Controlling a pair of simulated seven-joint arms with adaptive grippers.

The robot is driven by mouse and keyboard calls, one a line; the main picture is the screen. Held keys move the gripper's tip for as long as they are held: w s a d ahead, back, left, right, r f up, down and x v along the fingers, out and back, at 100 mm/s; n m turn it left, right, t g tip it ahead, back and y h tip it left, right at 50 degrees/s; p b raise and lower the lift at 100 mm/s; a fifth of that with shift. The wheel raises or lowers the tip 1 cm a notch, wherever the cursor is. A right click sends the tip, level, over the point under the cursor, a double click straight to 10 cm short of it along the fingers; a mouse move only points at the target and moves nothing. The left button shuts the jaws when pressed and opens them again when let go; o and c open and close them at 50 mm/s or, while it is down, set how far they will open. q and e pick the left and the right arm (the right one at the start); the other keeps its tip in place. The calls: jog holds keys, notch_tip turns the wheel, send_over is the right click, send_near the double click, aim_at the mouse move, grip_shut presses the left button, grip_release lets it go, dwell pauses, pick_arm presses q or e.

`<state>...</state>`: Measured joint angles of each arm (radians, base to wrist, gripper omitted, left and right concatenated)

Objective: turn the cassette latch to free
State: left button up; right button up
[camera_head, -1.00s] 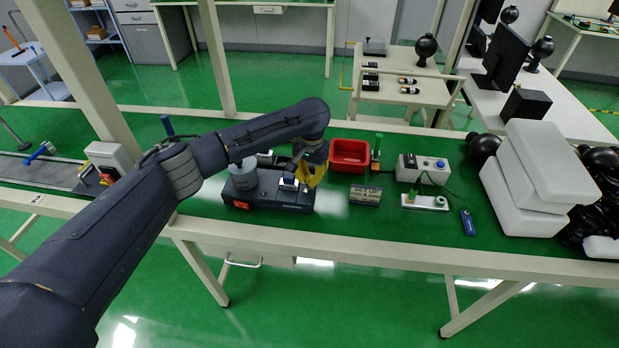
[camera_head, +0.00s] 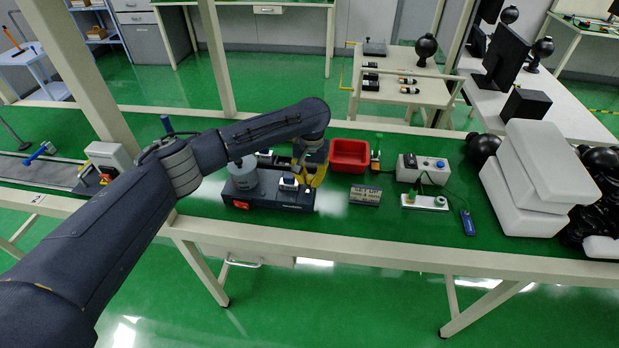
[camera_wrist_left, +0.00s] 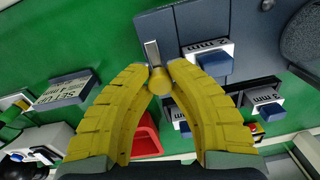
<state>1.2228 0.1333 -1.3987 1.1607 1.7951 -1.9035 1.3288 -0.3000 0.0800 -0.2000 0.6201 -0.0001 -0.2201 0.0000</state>
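A dark blue-grey unit (camera_head: 265,201) with a grey cylinder (camera_head: 243,174) on top stands on the green bench. In the left wrist view the unit's top face (camera_wrist_left: 185,22) carries a round brass knob (camera_wrist_left: 160,83) with a short silver bar (camera_wrist_left: 152,53) beside it, apparently the latch. My left gripper (camera_head: 309,180) reaches down at the unit's right end. In the wrist view its yellow fingertips (camera_wrist_left: 160,68) flank the knob closely and seem to touch it; the contact itself is partly hidden. My right gripper is not in view.
A red bin (camera_head: 349,155) stands right of the gripper, with a labelled block (camera_head: 365,195) in front. A white control box (camera_head: 421,168) and white foam blocks (camera_head: 535,175) are farther right. Labelled white-and-blue pieces (camera_wrist_left: 208,57) sit close to the fingers.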

aim_at(311, 178)
pick_arm(q)
jog(key=o, duration=0.7)
jog(key=shift+c, duration=0.2)
jog(key=shift+d+r, duration=0.1)
jog(key=shift+r, duration=3.9)
jog(key=shift+s, duration=0.1)
